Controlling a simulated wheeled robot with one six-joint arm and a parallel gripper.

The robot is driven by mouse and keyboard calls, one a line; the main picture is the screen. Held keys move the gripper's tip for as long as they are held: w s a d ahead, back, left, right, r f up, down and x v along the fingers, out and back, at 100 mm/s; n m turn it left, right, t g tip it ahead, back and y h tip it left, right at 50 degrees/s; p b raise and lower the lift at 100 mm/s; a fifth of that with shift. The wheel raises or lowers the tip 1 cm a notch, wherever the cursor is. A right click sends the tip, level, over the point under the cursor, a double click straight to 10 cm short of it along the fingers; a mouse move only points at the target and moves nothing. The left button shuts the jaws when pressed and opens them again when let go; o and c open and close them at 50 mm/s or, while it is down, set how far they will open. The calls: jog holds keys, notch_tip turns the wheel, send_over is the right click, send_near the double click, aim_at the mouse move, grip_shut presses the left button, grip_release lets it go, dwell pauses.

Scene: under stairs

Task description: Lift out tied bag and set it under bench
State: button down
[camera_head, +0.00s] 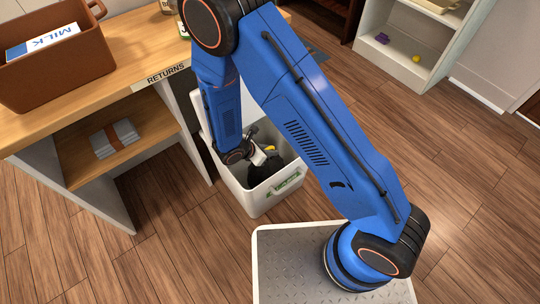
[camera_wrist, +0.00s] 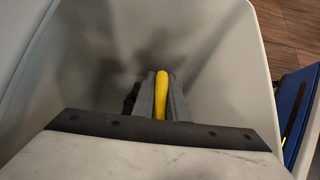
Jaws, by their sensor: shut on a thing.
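The tied bag (camera_head: 264,173) is a dark, bunched shape inside the white bin (camera_head: 258,203), with a yellow tie (camera_head: 270,148) at its top. My gripper (camera_head: 262,157) reaches down into the bin from above and is shut on the tied bag at its yellow tie. In the wrist view the yellow tie (camera_wrist: 162,92) stands between the grey fingers, and the pale bin walls (camera_wrist: 215,60) surround them. Most of the bag is hidden there by my gripper. The wooden bench (camera_head: 110,70) with a RETURNS label stands left of the bin.
A folded grey bundle (camera_head: 115,138) lies on the bench's lower shelf. A white shelf unit (camera_head: 405,60) stands at the back right. The wooden floor (camera_head: 470,180) to the right is clear.

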notch_tip(320, 180, up, 27)
jog(key=shift+r, duration=0.15)
dwell(0.6)
jog(key=c, duration=2.4)
grip_release()
jog(key=shift+c, duration=0.2)
grip_shut()
